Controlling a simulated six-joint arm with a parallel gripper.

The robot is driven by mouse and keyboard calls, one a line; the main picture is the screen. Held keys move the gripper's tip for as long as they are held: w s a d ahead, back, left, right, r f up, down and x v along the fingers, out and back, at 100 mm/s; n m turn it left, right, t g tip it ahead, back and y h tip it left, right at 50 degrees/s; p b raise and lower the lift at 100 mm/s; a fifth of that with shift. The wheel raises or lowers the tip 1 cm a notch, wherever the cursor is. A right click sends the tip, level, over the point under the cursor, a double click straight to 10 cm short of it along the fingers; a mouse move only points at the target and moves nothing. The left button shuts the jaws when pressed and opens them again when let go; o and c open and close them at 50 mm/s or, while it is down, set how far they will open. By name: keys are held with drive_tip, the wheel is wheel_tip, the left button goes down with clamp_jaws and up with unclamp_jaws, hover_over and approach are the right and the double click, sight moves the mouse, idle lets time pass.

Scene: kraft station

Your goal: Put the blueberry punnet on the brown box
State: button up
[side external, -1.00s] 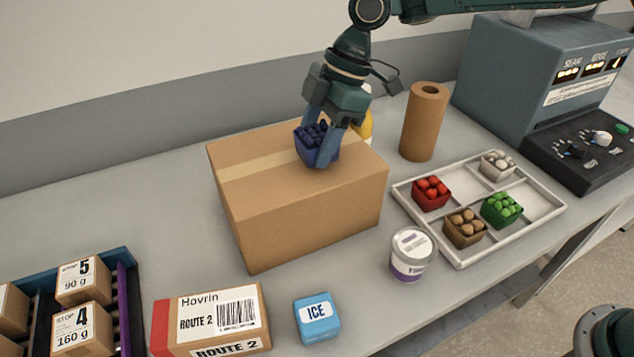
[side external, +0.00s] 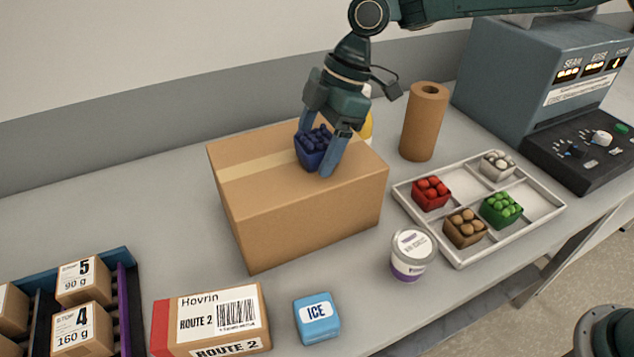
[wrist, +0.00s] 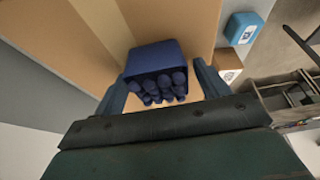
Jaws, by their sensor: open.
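The blueberry punnet (side external: 312,153) is a dark blue tub heaped with round blue berries. It rests on the top of the brown box (side external: 300,215), near the tape strip. My gripper (side external: 320,158) is open around the punnet, its two fingers low on either side. In the wrist view the punnet (wrist: 155,65) lies between the spread fingers, with a gap beside the right one. The box top (wrist: 185,22) shows behind it.
A white divided tray (side external: 535,190) with several punnets stands to the right. A white lidded tub (side external: 411,256), blue ICE pack (side external: 317,318) and Route 2 carton (side external: 212,318) lie in front. A brown roll (side external: 424,122) and a grey machine (side external: 530,85) stand behind.

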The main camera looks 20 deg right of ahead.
drive_tip(key=v, duration=1.2)
drive_tip(key=shift+r, duration=0.1)
idle(0.7)
drive_tip(key=s+d+r+m+t, duration=0.3)
drive_tip(key=s+d+r+m, duration=0.3)
drive_tip(key=s+d+m, duration=0.45)
drive_tip(key=s+d+f+m+t+h, duration=0.1)
drive_tip(key=s+d+f+m+h, duration=0.1)
drive_tip(key=s+d, duration=0.5)
drive_tip(key=s+d+f+m+t+h, duration=0.1)
drive_tip(key=s+d+f+m, duration=0.4)
drive_tip(key=s, duration=0.6)
wheel_tip(320, 180, down, 2)
drive_tip(key=shift+s+d+f+t+h, duration=0.2)
drive_tip(key=shift+s+d+t+h, duration=0.15)
drive_tip(key=shift+d+h, duration=0.5)
